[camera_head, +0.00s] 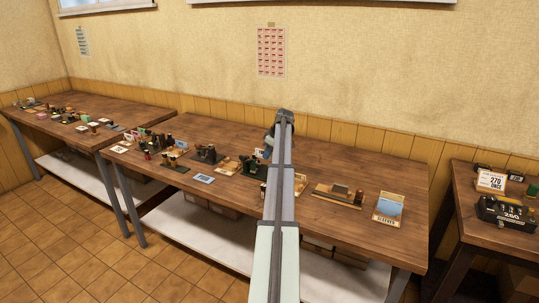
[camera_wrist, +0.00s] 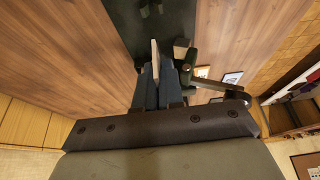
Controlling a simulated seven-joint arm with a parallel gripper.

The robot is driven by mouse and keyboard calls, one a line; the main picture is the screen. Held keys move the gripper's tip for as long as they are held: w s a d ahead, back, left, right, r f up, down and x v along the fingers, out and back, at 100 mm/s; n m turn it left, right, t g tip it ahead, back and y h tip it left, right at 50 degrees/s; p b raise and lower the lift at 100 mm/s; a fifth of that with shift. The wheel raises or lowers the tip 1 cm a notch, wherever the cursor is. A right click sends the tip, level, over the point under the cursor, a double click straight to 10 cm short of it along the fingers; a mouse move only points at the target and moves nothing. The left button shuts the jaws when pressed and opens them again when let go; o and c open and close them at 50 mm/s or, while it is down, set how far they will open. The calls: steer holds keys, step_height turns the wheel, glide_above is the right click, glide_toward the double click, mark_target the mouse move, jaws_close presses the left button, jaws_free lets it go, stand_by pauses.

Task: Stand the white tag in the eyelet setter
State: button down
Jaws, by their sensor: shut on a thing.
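My gripper (camera_wrist: 158,72) is shut on a thin, pale piece that looks like the white tag (camera_wrist: 155,52), which sticks out past the blue-grey fingertips on edge. Just beyond it in the wrist view is a dark green base (camera_wrist: 165,28) with a dark upright part, likely the eyelet setter. A green post and a pale block stand just right of the fingers. In the head view a dark green tool (camera_head: 250,169) shows partly beside my arm; my arm hides the fingers and the tag there. I cannot tell whether the tag touches the base.
The wooden bench (camera_head: 345,226) holds several small presses and blocks at left, a wooden block fixture (camera_head: 338,195) and a blue card on a stand (camera_head: 389,206) at right. A blue-white card (camera_head: 204,178) lies near the front edge. Bare wood lies between them.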

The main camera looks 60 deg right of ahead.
steer(key=shift+f, duration=0.2)
steer(key=shift+f, duration=2.75)
steer(key=c, duration=0.6)
jaws_free()
steer(key=shift+r, duration=0.1)
steer(key=shift+r, duration=3.45)
